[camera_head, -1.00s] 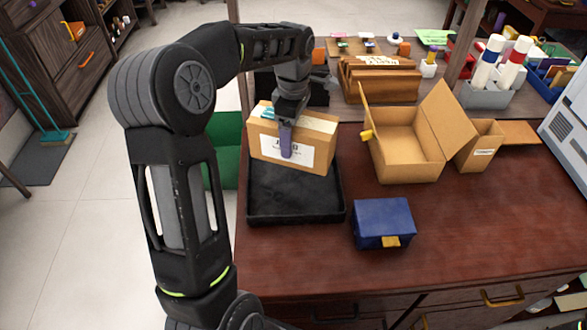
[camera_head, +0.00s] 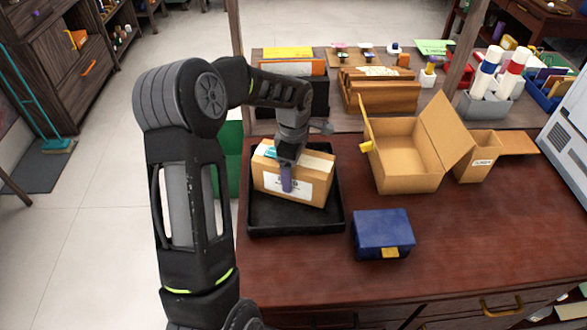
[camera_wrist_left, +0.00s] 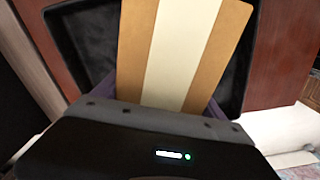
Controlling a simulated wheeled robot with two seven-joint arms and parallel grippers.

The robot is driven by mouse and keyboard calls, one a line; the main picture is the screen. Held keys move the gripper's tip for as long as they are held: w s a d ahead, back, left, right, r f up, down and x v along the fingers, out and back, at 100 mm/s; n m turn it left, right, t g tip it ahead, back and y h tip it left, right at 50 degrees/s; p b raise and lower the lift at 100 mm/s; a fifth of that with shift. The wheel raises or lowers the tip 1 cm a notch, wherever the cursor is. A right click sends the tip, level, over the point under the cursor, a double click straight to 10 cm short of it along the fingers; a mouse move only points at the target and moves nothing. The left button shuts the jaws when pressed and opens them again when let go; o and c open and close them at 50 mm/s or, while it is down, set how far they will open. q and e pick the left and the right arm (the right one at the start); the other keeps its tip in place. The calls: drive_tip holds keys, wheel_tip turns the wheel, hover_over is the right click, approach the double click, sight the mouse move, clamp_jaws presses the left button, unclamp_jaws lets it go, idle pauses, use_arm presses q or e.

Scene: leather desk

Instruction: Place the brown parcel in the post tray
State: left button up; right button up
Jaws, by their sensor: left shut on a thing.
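The brown parcel (camera_head: 311,186), a cardboard box with a white label and a pale tape strip, is inside the outline of the black post tray (camera_head: 262,222) on the desk. I cannot tell whether its underside touches the tray floor. My left gripper (camera_head: 287,178) is shut on the parcel from above, a purple finger lying over the label. In the left wrist view the parcel's taped top (camera_wrist_left: 182,45) runs between the fingers, with the dark tray (camera_wrist_left: 88,45) around it. My right gripper is not in view.
A blue box (camera_head: 383,230) with a yellow clasp sits right of the tray. An open cardboard carton (camera_head: 408,165) stands behind it. A wooden organiser (camera_head: 385,98) and a holder with rolled tubes (camera_head: 490,105) line the back. The front right desk is clear.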

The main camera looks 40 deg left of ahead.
use_arm(q)
drive_tip(key=shift+f, duration=0.15)
drive_tip(key=o, duration=1.8)
wheel_tip(320, 180, up, 12)
drive_tip(key=shift+r+b, duration=0.2)
drive_tip(key=shift+b, duration=0.35)
drive_tip(key=shift+r, duration=0.1)
